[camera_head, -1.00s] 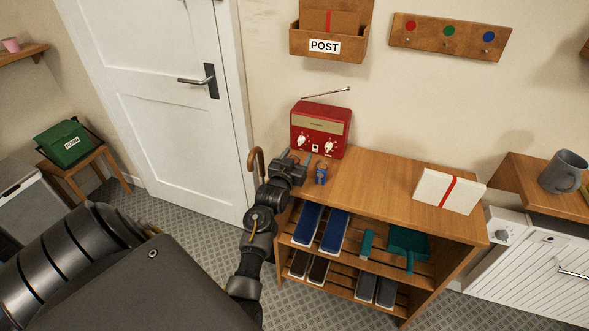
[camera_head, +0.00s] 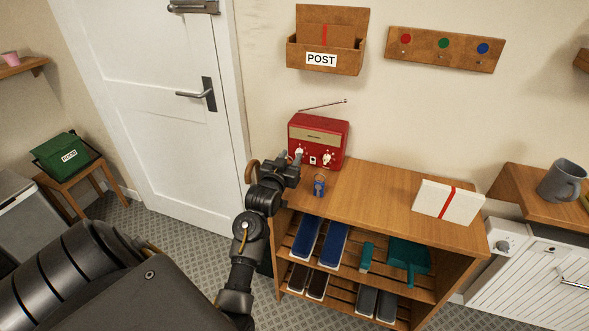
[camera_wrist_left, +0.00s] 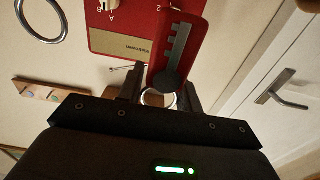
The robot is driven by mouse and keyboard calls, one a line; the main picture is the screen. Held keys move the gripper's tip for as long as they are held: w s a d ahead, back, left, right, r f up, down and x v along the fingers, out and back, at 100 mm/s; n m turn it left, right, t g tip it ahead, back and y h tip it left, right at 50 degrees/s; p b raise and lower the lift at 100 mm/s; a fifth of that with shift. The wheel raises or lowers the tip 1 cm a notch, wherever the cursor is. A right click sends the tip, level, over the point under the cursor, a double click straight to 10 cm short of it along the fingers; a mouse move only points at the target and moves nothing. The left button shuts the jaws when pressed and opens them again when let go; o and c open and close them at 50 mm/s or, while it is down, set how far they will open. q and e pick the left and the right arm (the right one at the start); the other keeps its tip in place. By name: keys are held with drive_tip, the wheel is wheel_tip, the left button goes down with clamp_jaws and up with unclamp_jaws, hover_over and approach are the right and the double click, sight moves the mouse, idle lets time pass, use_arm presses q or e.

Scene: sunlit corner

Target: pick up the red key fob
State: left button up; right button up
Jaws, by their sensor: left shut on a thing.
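The red key fob (camera_wrist_left: 192,40) is a red tag with a dark grey key on it, seen in the left wrist view. Its metal ring (camera_wrist_left: 158,98) sits between the fingers. My left gripper (camera_wrist_left: 160,90) is shut on the fob. In the head view my left gripper (camera_head: 289,166) is in front of the red radio, above the left end of the shoe bench; I cannot pick out the fob there. My right gripper is not in view.
The red radio (camera_head: 322,136) stands at the bench's back left. A blue fob (camera_head: 318,187) stands on the bench top (camera_head: 372,188). A white parcel (camera_head: 448,201) lies on the right. Hooks (camera_head: 444,48) and a post box (camera_head: 325,60) are on the wall.

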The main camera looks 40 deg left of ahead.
use_arm(q)
drive_tip(key=s+r, duration=0.1)
drive_tip(key=s+a+r, duration=0.1)
drive_tip(key=r, duration=0.1)
drive_tip(key=s+r, duration=0.1)
drive_tip(key=shift+s+a+r, duration=0.2)
drive_tip(key=shift+a+r, duration=0.1)
drive_tip(key=shift+a, duration=0.05)
drive_tip(key=s+a+r, duration=0.1)
drive_tip(key=s, duration=0.1)
drive_tip(key=s+a+r, duration=0.1)
drive_tip(key=s, duration=0.2)
drive_tip(key=s+a+r, duration=0.1)
drive_tip(key=s, duration=0.2)
drive_tip(key=shift+a+r, duration=0.3)
drive_tip(key=shift+a, duration=0.05)
